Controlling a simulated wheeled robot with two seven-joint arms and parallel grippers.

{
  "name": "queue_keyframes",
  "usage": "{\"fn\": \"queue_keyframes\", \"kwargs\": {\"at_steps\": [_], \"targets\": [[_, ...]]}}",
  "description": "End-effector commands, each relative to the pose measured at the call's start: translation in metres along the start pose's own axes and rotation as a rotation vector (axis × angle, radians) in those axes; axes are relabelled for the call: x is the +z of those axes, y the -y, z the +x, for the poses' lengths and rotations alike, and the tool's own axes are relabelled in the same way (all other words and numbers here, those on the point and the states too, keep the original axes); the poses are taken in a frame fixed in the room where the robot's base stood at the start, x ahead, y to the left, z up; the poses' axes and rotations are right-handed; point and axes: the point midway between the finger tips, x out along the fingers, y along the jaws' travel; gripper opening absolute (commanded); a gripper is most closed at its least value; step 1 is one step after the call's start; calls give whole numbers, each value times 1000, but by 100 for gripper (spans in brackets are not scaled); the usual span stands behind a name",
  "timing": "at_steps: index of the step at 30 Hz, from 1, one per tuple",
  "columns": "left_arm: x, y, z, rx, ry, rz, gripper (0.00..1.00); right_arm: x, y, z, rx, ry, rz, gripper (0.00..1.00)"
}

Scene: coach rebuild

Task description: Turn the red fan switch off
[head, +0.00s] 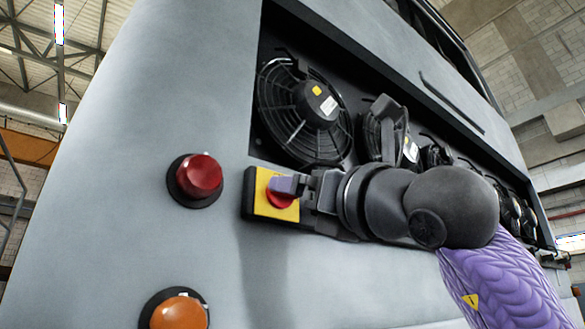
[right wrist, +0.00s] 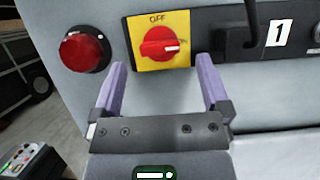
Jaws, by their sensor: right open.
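The fan switch is a red rotary knob (right wrist: 159,44) on a yellow plate (right wrist: 181,62) with "OFF" printed along its top edge. Its grip bar lies nearly level, with a white mark at its right end. In the head view the red knob (head: 282,200) is partly covered by a purple finger of my right gripper (head: 287,185). In the right wrist view my right gripper (right wrist: 161,72) is open and empty. Its two fingertips stand left and right of the plate's lower part, below the knob. I cannot tell whether they touch anything. My left gripper is not in view.
A round red lamp (head: 195,177) sits left of the switch, with an orange lamp (head: 178,309) below. A row of caged fans (head: 303,112) fills the recess above. A dark rail with a "1" label (right wrist: 278,33) runs right of the switch. A control box (right wrist: 33,160) stands lower left.

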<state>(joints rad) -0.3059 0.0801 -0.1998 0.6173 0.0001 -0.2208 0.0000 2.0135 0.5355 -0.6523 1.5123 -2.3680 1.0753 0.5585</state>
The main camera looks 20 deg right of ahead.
Motion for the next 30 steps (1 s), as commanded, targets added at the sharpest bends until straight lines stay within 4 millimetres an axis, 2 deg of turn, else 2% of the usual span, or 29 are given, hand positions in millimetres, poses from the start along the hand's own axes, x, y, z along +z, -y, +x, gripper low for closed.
{"fn": "queue_keyframes", "kwargs": {"at_steps": [1, 4, 14, 27, 30], "targets": [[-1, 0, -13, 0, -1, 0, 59, 5, 0, 12, 1, -3, 1, 97], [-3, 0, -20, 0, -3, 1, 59, 3, 0, 25, 1, -2, 2, 97], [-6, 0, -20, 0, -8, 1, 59, -1, 0, 30, 1, -1, 1, 95], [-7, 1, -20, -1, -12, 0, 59, -1, 0, 29, 2, 0, 2, 3], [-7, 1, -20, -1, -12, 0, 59, -1, 0, 29, 3, 0, 0, 3]]}}
